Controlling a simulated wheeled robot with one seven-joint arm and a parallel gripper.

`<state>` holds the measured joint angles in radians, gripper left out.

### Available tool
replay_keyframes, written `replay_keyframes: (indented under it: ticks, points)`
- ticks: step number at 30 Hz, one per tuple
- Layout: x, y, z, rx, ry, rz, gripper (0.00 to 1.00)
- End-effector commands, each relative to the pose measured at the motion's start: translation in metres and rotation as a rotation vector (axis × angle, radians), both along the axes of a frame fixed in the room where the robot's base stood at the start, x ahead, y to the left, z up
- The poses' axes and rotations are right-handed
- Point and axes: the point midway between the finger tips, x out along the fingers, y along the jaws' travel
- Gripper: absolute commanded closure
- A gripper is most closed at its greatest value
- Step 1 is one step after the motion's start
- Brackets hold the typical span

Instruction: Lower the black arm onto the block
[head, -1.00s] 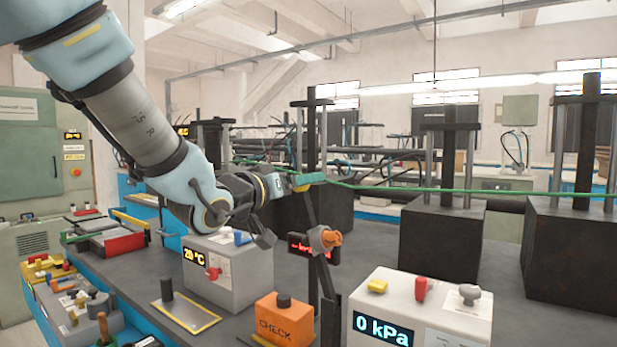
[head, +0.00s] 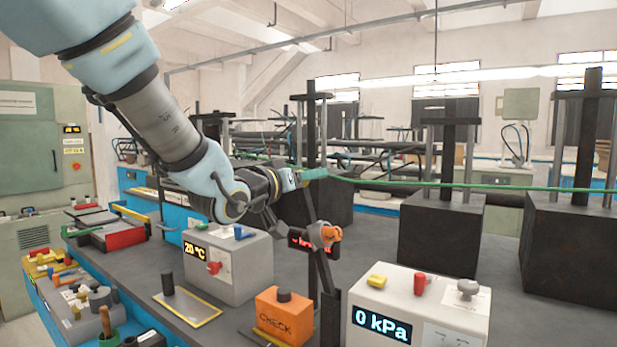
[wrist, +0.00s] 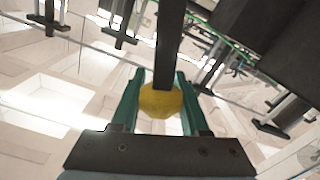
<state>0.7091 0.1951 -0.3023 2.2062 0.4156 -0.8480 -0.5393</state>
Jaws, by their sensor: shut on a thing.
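My gripper (head: 312,174) has green fingers and is raised above the bench at mid-picture in the head view. In the wrist view the fingers (wrist: 160,98) are shut on a yellow round knob (wrist: 160,100) at the end of the black arm (wrist: 169,40). In the head view the black arm (head: 327,272) rises steeply, slightly tilted, from a dark bracket by the orange box to my gripper. Several large black blocks stand behind, one behind the arm (head: 340,210) and one to its right (head: 440,237). Which block is meant cannot be told. The knob is hidden in the head view.
An orange CHECK box (head: 284,317), a white 0 kPa box (head: 420,300) and a grey 20 °C box (head: 228,265) stand close by. An orange clamp (head: 325,235) sits beside the arm. A green line (head: 450,186) crosses behind. Bare bench (head: 375,250) shows right of the arm.

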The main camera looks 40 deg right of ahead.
Motion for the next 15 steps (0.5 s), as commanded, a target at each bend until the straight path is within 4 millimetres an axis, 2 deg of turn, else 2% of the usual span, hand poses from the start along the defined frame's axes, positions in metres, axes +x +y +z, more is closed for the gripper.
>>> replay_keyframes:
  ticks: [1,8,15]
  points:
    - [0.0,0.0001,0.0,0.0,0.0,0.0,0.76]
    - [0.0,0.0001,0.0,0.0,0.0,0.0,1.0]
    - [0.0,0.0001,0.0,0.0,0.0,0.0,1.0]
